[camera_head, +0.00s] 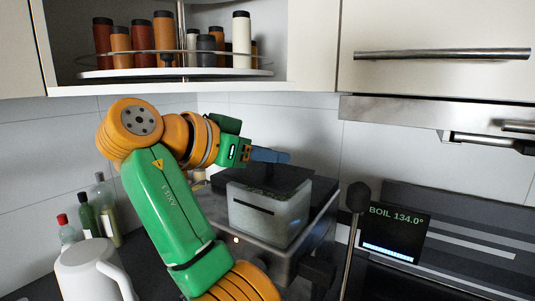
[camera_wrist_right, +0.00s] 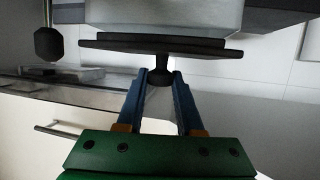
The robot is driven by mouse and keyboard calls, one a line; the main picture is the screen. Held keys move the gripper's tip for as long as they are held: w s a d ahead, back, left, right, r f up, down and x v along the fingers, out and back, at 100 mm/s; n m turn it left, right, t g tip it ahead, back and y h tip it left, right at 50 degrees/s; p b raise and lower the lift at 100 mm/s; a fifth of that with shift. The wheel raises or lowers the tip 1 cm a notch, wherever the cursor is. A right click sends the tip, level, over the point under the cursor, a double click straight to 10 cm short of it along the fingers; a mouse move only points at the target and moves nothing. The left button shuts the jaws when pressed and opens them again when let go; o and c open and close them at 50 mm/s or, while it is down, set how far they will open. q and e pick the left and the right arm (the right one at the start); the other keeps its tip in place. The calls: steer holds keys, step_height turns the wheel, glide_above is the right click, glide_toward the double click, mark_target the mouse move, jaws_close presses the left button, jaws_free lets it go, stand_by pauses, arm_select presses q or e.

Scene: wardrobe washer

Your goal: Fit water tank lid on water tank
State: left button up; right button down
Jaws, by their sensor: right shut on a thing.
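The water tank (camera_head: 270,218) is a translucent grey box with a dark slot on its front, standing on a metal appliance. The dark, flat water tank lid (camera_head: 285,178) is over the tank's top, and a strip of the tank's upper edge shows below it. My right gripper (camera_head: 286,157) is above the lid, with its blue fingers pointing right. In the right wrist view, the fingers (camera_wrist_right: 160,78) are shut on the lid's dark knob (camera_wrist_right: 160,66). The lid plate (camera_wrist_right: 110,47) lies close against the pale tank (camera_wrist_right: 200,15); I cannot tell whether it is seated. My left gripper is out of view.
A white kettle (camera_head: 85,270) and several bottles (camera_head: 88,215) stand at the left. A dark-knobbed lever (camera_head: 358,197) rises right of the tank, beside a display (camera_head: 395,232) reading "BOIL 134.0°". Cupboards and a shelf of jars (camera_head: 175,73) hang above.

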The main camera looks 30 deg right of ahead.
steer(key=shift+f+b, duration=0.6)
steer(key=shift+f, duration=0.1)
steer(key=shift+c, duration=0.7)
jaws_free()
steer(key=shift+r, duration=0.15)
step_height(320, 180, up, 8)
steer(key=p, duration=0.8)
steer(key=shift+p, duration=0.35)
step_height(320, 180, up, 2)
steer(key=shift+r, duration=0.9)
